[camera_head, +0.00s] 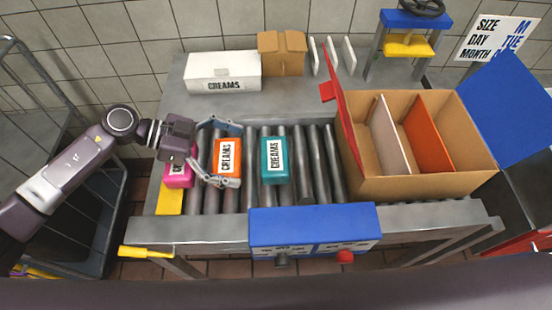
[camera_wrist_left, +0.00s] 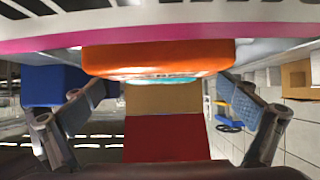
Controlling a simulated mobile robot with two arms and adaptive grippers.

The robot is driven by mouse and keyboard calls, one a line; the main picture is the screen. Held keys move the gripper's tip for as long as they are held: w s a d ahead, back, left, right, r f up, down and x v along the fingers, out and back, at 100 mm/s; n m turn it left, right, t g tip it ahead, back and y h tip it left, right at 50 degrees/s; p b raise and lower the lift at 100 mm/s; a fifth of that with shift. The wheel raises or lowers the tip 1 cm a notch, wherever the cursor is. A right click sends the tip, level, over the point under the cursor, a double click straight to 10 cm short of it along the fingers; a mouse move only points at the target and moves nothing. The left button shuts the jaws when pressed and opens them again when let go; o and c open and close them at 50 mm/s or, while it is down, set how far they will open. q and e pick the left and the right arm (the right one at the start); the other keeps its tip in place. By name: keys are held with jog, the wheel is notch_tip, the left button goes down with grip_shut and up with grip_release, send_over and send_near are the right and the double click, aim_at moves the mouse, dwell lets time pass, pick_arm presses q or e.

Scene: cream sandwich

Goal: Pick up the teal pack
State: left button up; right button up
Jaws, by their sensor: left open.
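The teal pack (camera_head: 274,161), labelled CREAMS, lies on the roller conveyor to the right of the orange pack (camera_head: 228,157). My left gripper (camera_head: 236,155) comes in from the left, low over the rollers. Its fingers are spread, one on the far side and one on the near side of the orange pack, with the teal pack just beyond the tips. In the left wrist view the orange pack (camera_wrist_left: 160,58) sits between the open fingers (camera_wrist_left: 168,95), and only a thin teal strip shows behind it. I cannot tell whether the fingers touch the orange pack. My right gripper is out of view.
A pink pack (camera_head: 178,174) lies under my left wrist. An open cardboard box (camera_head: 420,188) with dividers and raised red and blue flaps stands right of the rollers. A white CREAMS box (camera_head: 222,72) stands behind. Bare rollers lie right of the teal pack.

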aim_at(272, 155)
pick_arm(q)
jog(key=d, duration=0.3)
jog(key=shift+d+b, duration=0.35)
jog(key=shift+d, duration=0.55)
jog(key=b+x, duration=0.3)
jog(key=x, duration=0.1)
jog(key=shift+d+r, duration=0.2)
jog(key=shift+d, duration=0.05)
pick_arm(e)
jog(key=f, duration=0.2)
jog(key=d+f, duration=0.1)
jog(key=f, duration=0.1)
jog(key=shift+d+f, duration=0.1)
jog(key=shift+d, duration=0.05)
pick_arm(q)
jog(key=shift+r, duration=0.1)
jog(key=c, duration=0.9)
jog(key=shift+c, duration=0.9)
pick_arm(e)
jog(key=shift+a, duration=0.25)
pick_arm(q)
jog(key=shift+r, duration=0.1)
